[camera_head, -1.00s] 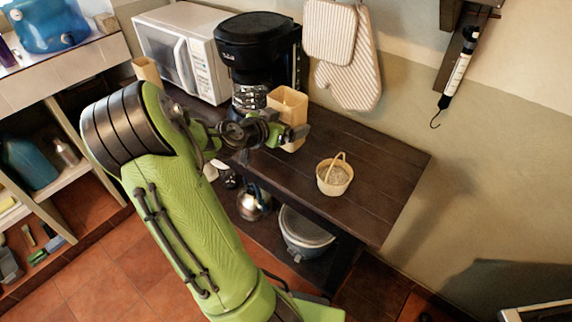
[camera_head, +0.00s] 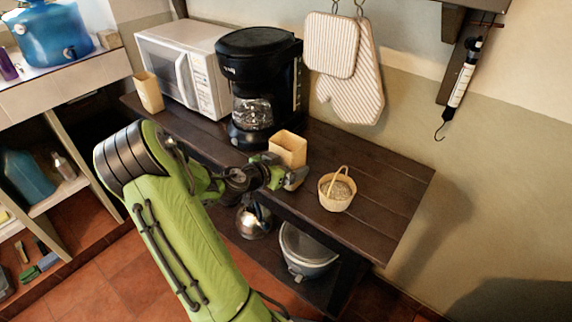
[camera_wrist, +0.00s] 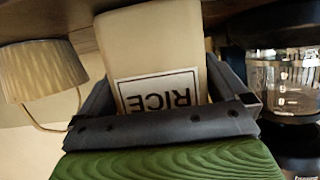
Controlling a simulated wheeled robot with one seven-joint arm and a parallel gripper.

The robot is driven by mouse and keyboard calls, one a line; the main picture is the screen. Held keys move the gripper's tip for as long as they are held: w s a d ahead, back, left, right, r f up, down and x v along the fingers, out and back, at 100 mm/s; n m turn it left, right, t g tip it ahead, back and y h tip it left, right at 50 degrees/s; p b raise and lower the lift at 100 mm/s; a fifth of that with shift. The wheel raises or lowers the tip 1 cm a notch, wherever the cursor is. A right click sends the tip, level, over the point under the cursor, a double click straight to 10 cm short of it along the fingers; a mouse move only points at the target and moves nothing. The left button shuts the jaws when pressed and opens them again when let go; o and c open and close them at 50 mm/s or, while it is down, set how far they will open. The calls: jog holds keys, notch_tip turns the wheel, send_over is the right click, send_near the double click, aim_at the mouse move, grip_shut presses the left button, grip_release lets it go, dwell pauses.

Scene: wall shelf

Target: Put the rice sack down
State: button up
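The rice sack (camera_head: 288,148) is a beige upright block at the table's front edge, in front of the coffee maker. My gripper (camera_head: 281,172) is shut on its lower part. In the wrist view the rice sack (camera_wrist: 150,45) sits between the two dark fingers, its RICE label upside down. I cannot tell whether its base touches the table. The dark wooden table (camera_head: 385,185) has bare planks to the right of the sack.
A small wicker basket (camera_head: 337,192) stands just right of the sack. The coffee maker (camera_head: 258,75) is behind it, and the microwave (camera_head: 180,70) farther left. Another beige container (camera_head: 148,92) stands at the left end. Oven mitts (camera_head: 350,70) hang above.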

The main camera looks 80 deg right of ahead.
jog(key=shift+r, duration=0.2)
jog(key=p+v, duration=0.1)
jog(key=v, duration=1.1)
jog(key=w+a+n+t+y, duration=0.4)
jog(key=a+n, duration=0.1)
jog(key=a, duration=0.4)
jog(key=w+a+n+t+y, duration=0.4)
jog(key=a, duration=0.5)
jog(key=s+a+r+n+t+y, duration=0.1)
jog(key=s+a+r+n+y, duration=0.1)
jog(key=a+r+n, duration=0.2)
jog(key=s+a+r+n+t+y, duration=0.2)
jog(key=a+r+n, duration=0.2)
jog(key=a+n, duration=0.5)
jog(key=a, duration=0.4)
jog(key=shift+s+n+y, duration=0.2)
jog(key=shift+n+y, duration=0.1)
jog(key=shift+n, duration=0.1)
